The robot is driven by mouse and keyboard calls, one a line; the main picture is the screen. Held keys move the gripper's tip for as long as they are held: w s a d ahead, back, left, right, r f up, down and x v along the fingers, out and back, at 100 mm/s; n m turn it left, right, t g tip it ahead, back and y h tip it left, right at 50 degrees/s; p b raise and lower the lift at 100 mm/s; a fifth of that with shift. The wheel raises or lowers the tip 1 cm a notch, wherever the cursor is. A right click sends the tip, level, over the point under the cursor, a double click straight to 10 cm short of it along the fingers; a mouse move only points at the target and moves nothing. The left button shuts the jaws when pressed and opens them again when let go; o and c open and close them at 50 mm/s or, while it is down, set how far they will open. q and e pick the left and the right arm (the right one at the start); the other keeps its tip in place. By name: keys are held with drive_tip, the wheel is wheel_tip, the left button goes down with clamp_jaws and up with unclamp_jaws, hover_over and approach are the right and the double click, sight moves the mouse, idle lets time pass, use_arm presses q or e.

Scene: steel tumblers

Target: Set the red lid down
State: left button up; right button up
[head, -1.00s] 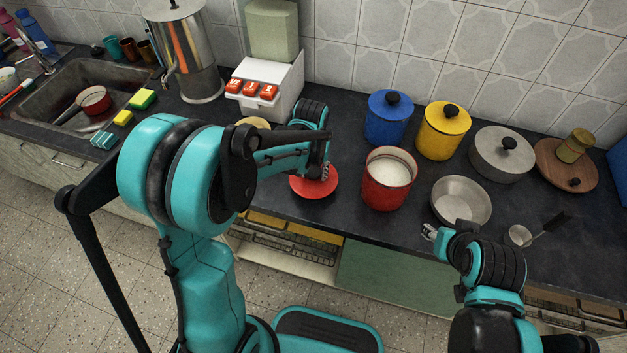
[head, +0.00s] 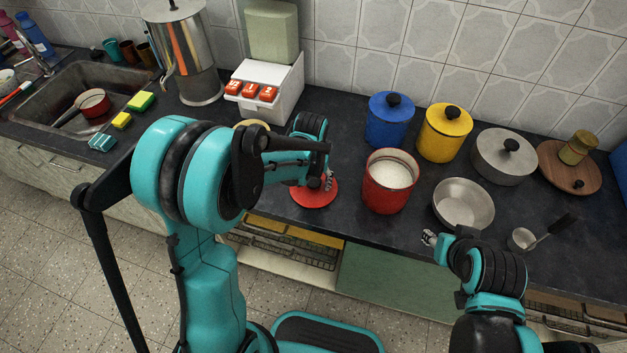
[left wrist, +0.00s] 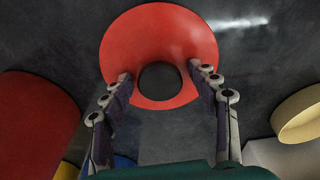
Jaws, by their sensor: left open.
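The red lid (head: 314,194) lies flat on the dark countertop, left of the open red canister (head: 389,184), which has white contents. In the head view my left gripper (head: 328,180) is over the lid's back right part and partly hidden by my arm. My right gripper (head: 430,238) is near the counter's front edge, by the steel bowl; its fingers are too small to read.
A blue canister (head: 389,122), a yellow canister (head: 443,134) and a grey pot (head: 500,156) stand behind. A steel bowl (head: 463,205) is right of the red canister. A white box (head: 283,92) with red packets stands behind left. The counter's front edge is close to the lid.

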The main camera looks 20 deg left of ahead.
use_arm(q)
wheel_tip(320, 180, up, 11)
drive_tip(key=s+p, duration=0.1)
drive_tip(key=p, duration=0.4)
drive_tip(key=s+a+r+t, duration=0.1)
drive_tip(key=s+r+t, duration=0.2)
drive_tip(key=s, duration=0.5)
drive_tip(key=s+a+r+t, duration=0.1)
drive_tip(key=s+r, duration=0.3)
drive_tip(key=s, duration=0.4)
drive_tip(key=shift+a+r+m+t, duration=0.3)
drive_tip(key=shift+a+r+t, duration=0.1)
drive_tip(key=shift+t, duration=0.5)
drive_tip(key=shift+w+d, duration=0.1)
